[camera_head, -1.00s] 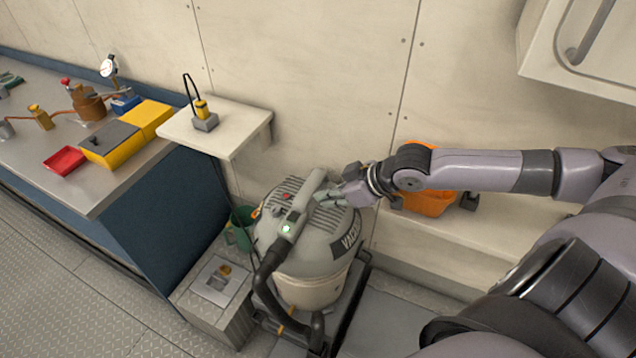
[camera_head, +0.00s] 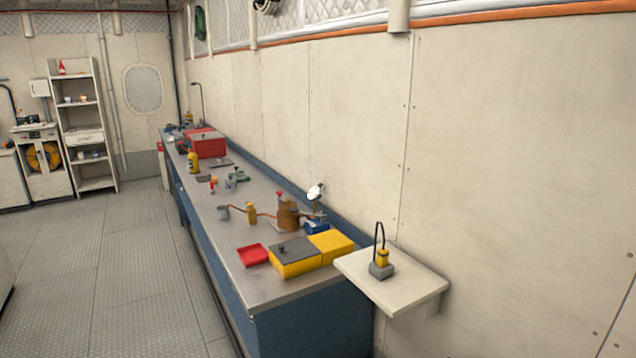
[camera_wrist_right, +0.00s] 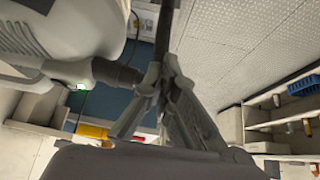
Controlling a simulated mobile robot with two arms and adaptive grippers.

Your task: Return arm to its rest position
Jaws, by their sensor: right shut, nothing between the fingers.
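My right gripper (camera_wrist_right: 163,85) shows only in the right wrist view, with its fingers together and nothing between them. The grey vacuum (camera_wrist_right: 55,45) fills the left of that view, with a small green light and a dark hose end (camera_wrist_right: 116,73) close beside the fingers. I cannot tell whether the fingers touch the hose. Neither of my arms shows in the head view, and my left gripper is in no view.
In the head view a long workbench (camera_head: 235,225) holds tools, a yellow box (camera_head: 296,262) and a red toolbox (camera_head: 208,145). A small wall shelf (camera_head: 415,285) juts out beyond its near end. Open floor (camera_head: 125,255) lies to the left.

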